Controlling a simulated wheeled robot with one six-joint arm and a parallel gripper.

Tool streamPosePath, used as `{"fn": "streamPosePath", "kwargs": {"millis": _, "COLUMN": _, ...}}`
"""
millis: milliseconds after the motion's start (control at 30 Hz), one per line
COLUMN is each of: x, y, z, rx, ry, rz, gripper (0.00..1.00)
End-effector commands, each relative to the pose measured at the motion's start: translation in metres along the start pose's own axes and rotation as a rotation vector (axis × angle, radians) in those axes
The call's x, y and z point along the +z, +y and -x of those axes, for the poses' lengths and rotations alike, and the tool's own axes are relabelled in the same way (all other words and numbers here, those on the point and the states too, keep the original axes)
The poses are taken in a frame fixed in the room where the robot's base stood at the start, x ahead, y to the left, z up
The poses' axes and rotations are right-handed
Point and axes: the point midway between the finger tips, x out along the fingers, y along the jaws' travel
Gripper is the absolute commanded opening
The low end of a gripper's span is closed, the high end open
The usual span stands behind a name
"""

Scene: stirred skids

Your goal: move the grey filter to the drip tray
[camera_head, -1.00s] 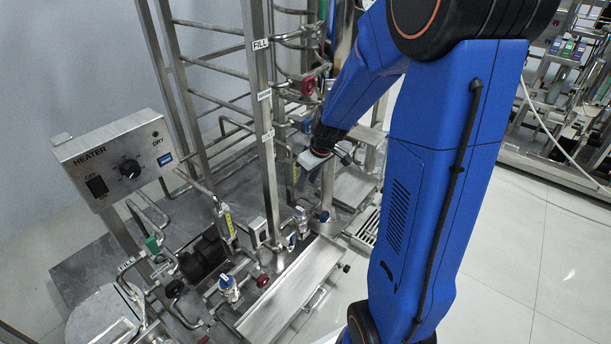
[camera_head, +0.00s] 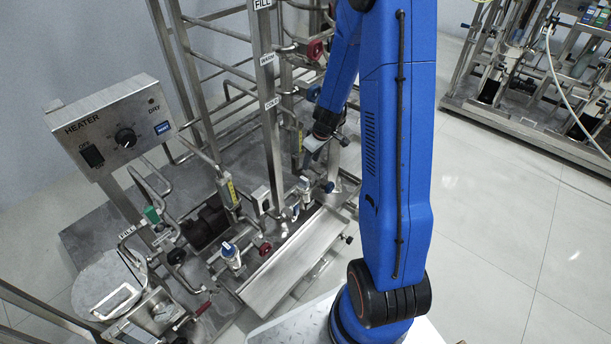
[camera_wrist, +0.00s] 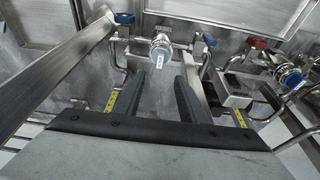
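My gripper (camera_head: 311,152) hangs beside the steel frame post, above the pipes and valves at the back end of the long tray. In the wrist view my gripper (camera_wrist: 169,76) shows two dark fingers, apart with nothing between them. A steel fitting with a white label (camera_wrist: 160,55) lies beyond the fingertips. A long shallow steel tray (camera_head: 292,263), which looks like the drip tray, lies bare along the front of the skid. I cannot make out the grey filter for sure in either view.
A heater box (camera_head: 114,128) stands on the left. Blue-handled valves (camera_head: 231,255) and thin pipes crowd the skid behind the tray. A tall steel post (camera_head: 270,110) rises close to my gripper. Open tiled floor (camera_head: 500,240) lies to the right; another skid (camera_head: 540,80) stands behind.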

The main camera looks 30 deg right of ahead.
Motion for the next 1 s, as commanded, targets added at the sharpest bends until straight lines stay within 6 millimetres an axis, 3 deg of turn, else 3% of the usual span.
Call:
{"fn": "streamPosePath", "kwargs": {"millis": 500, "x": 0.0, "y": -0.001, "z": -0.069, "rx": -0.001, "ry": -0.002, "rz": -0.001, "gripper": 0.38}}
{"fn": "streamPosePath", "kwargs": {"millis": 1000, "x": 0.0, "y": -0.001, "z": -0.112, "rx": -0.002, "ry": 0.0, "rz": -0.001, "gripper": 0.38}}
